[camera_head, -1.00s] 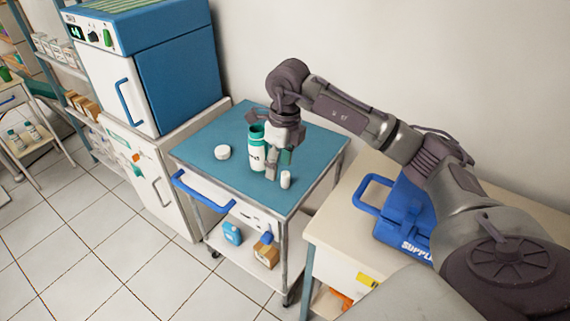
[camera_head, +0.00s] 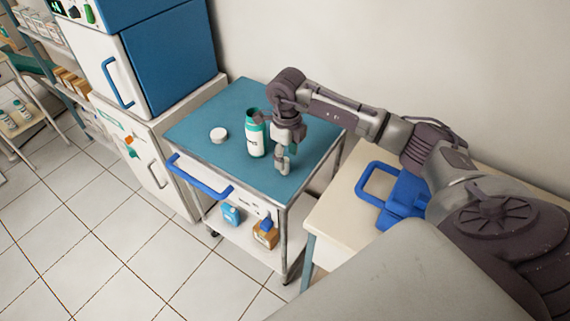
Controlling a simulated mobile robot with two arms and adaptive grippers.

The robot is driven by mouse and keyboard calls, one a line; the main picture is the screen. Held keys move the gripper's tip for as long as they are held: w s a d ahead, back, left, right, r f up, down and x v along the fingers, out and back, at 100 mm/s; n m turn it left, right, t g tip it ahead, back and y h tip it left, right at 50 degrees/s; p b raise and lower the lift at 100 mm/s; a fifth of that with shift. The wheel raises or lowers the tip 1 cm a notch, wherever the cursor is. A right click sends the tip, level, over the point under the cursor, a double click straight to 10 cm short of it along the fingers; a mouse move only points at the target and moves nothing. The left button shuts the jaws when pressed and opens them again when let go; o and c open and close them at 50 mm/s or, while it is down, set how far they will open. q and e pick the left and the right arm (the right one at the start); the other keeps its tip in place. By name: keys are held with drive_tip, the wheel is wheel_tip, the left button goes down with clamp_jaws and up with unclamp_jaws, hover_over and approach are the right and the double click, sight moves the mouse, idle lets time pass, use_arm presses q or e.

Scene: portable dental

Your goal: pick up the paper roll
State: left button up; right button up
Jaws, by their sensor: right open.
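A small white upright cylinder (camera_head: 283,166), which looks like the paper roll, stands on the blue top of the cart (camera_head: 225,104) near its front right edge. My right gripper (camera_head: 285,150) is directly above it, pointing down, with open fingers at its upper part. The fingers partly hide the cylinder, and I cannot tell whether they touch it. A white bottle with a green top (camera_head: 256,138) stands close to the left of the gripper. My left gripper is not in view.
A low round white item (camera_head: 219,135) lies left of the bottle. A blue handle (camera_head: 200,180) sticks out from the cart's front. A pale table with a blue case (camera_head: 402,196) stands to the right. The wall is behind the cart. Tiled floor in front is clear.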

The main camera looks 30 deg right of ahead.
drive_tip(key=f, duration=0.3)
drive_tip(key=shift+w+f+p, duration=0.3)
drive_tip(key=shift+w, duration=0.05)
drive_tip(key=shift+f, duration=0.1)
drive_tip(key=c, duration=1)
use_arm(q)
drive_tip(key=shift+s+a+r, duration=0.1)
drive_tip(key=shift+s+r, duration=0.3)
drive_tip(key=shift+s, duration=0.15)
use_arm(e)
drive_tip(key=shift+o, duration=0.2)
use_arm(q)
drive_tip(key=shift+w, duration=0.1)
